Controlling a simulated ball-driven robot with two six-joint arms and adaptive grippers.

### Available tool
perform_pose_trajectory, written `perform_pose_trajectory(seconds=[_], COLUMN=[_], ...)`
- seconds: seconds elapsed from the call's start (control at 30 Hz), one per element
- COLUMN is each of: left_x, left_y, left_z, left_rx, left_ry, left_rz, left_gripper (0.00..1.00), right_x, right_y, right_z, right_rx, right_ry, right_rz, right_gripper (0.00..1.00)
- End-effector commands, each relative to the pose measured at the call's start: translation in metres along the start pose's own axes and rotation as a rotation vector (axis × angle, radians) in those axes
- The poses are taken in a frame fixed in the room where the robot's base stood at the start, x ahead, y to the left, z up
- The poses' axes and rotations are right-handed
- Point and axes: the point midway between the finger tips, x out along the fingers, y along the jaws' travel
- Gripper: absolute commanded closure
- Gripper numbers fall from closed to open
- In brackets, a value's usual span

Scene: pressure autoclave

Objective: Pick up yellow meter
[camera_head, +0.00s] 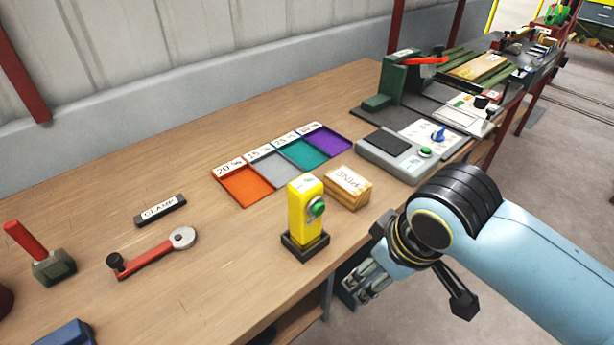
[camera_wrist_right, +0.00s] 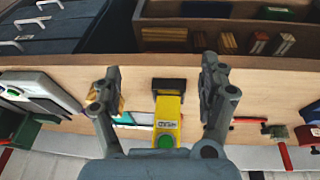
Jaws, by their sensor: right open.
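The yellow meter (camera_head: 303,208) stands upright on a black base near the front edge of the wooden bench. It has a green round button on its side. In the wrist view the yellow meter (camera_wrist_right: 167,122) appears between the two spread fingers, touching neither. My right gripper (camera_head: 368,283) is in front of the bench edge, to the right of and nearer than the meter. In the wrist view my right gripper (camera_wrist_right: 160,68) is open and empty. My left gripper is in neither view.
A wooden block labelled PINE (camera_head: 348,187) sits close to the right of the meter. Behind are coloured trays (camera_head: 246,203), and farther right a grey scale (camera_head: 370,157). A red-handled tool (camera_head: 150,255) lies to the left.

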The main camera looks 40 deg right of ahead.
Motion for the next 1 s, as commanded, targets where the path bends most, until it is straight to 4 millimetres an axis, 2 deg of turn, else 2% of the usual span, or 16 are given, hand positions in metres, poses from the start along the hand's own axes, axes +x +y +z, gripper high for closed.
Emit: perform_pose_trajectory(seconds=[0.03, 0.1, 0.17, 0.3, 0.4, 0.5, 0.8, 1.0], left_x=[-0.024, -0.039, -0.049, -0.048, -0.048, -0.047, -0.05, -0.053], left_y=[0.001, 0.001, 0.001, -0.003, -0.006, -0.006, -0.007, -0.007], left_z=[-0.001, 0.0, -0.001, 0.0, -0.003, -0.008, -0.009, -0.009], left_rx=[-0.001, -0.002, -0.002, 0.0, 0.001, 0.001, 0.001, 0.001], left_ry=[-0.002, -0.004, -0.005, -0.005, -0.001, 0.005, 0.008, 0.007], left_rz=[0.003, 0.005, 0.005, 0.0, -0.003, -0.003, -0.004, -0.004], left_gripper=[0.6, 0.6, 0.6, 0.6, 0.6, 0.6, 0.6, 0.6], right_x=[-0.041, -0.076, -0.095, -0.089, -0.084, -0.079, -0.035, -0.019], right_y=[0.002, 0.003, 0.004, 0.003, 0.004, 0.003, -0.001, -0.002], right_z=[-0.02, -0.045, -0.075, -0.12, -0.146, -0.162, -0.173, -0.175], right_rx=[-0.001, -0.001, 0.0, 0.004, 0.007, 0.01, 0.012, 0.011], right_ry=[0.022, 0.043, 0.066, 0.087, 0.099, 0.105, 0.107, 0.108], right_rz=[-0.004, -0.013, -0.029, -0.059, -0.077, -0.089, -0.094, -0.094], right_gripper=[0.23, 0.23, 0.23, 0.23, 0.23, 0.23, 0.23, 0.23])
